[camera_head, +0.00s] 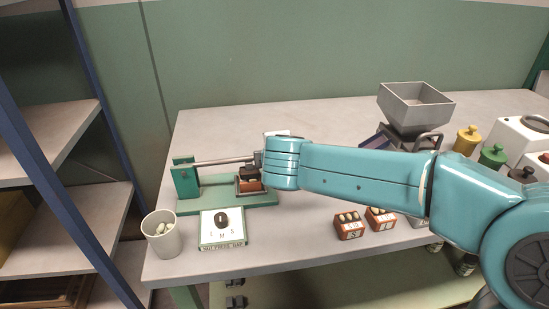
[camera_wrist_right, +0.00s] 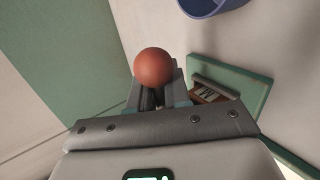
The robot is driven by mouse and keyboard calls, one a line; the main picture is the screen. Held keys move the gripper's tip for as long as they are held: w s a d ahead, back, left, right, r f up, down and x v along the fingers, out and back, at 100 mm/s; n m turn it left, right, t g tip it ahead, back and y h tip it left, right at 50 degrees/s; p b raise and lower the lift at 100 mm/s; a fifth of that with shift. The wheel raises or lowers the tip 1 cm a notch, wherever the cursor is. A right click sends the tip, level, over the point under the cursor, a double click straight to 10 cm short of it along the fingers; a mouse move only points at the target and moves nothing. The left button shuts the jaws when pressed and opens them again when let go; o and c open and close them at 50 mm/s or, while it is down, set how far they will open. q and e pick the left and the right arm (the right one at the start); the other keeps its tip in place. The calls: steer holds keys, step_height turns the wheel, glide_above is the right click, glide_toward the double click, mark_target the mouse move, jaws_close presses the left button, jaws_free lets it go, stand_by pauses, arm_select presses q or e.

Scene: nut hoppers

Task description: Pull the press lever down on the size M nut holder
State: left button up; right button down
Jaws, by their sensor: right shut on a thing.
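The green press (camera_head: 186,180) stands at the table's left side. Its steel lever (camera_head: 222,161) runs right from the post, roughly level, above a red-brown nut holder (camera_head: 249,185) on the green base. A label reading M shows on the holder in the right wrist view (camera_wrist_right: 209,95). My right gripper (camera_head: 259,158) is at the lever's free end, mostly hidden by my wrist in the head view. In the wrist view the lever's red ball knob (camera_wrist_right: 153,67) sits at the fingertips, and the gripper (camera_wrist_right: 152,97) is shut on the lever. My left gripper is not in view.
A gap selector (camera_head: 222,230) with a black knob stands in front of the press, beside a pale cup (camera_head: 161,236) of nuts. Two more nut holders (camera_head: 348,226) (camera_head: 380,219) stand to the right. A grey hopper (camera_head: 414,106) stands behind my arm.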

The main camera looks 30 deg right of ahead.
steer(key=shift+a+f+b, duration=0.1)
steer(key=shift+f+b, duration=0.2)
steer(key=shift+f, duration=0.15)
steer(key=c, duration=1.3)
jaws_free()
steer(key=shift+o, duration=0.7)
steer(key=shift+w+f, duration=0.15)
steer(key=shift+w, duration=0.1)
steer(key=shift+s+r, duration=0.25)
steer(key=p+v, duration=0.3)
steer(key=v, duration=1.3)
steer(key=shift+s, duration=0.1)
